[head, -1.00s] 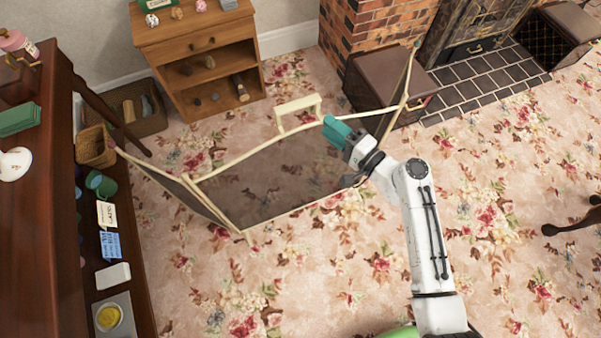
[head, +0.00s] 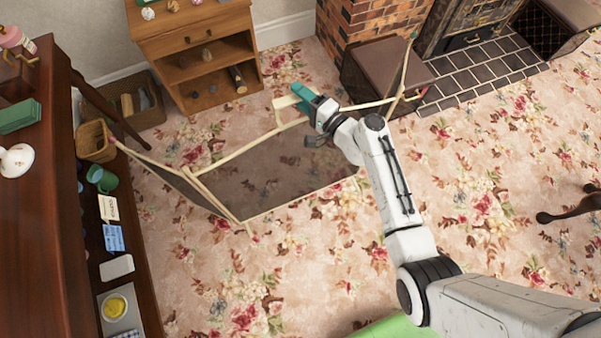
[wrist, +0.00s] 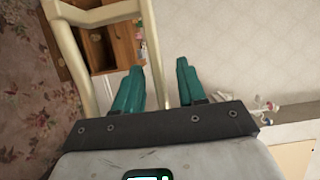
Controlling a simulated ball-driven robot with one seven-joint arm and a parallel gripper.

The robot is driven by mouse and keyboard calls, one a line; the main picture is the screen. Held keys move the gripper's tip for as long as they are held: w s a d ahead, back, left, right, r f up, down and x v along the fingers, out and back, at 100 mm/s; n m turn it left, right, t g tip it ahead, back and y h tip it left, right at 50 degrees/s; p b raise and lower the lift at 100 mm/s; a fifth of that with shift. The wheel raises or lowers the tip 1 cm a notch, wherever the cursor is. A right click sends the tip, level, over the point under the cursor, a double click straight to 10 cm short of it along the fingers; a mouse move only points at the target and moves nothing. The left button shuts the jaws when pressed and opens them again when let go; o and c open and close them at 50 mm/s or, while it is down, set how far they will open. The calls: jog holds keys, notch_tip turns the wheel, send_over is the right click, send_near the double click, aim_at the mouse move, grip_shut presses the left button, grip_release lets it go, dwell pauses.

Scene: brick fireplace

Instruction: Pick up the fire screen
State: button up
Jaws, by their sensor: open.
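The fire screen (head: 270,180) stands on the floral carpet. It has a dark mesh and cream frame, with side panels angled at left and right. Its cream top handle (head: 282,104) is partly hidden behind my gripper (head: 303,98). My gripper is at the right part of the handle, with teal fingers. In the wrist view the fingers (wrist: 157,88) are apart with a gap between them.
A wooden shelf unit (head: 197,50) stands behind the screen. A brown box (head: 370,70) by the brick fireplace (head: 350,25) sits close to the right panel. A dark cabinet (head: 40,230) stands at left, with a wicker basket (head: 95,140) beside it. Carpet in front is open.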

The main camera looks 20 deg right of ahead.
grip_shut()
dwell(0.3)
dwell(1.1)
jog(key=shift+r, duration=0.2)
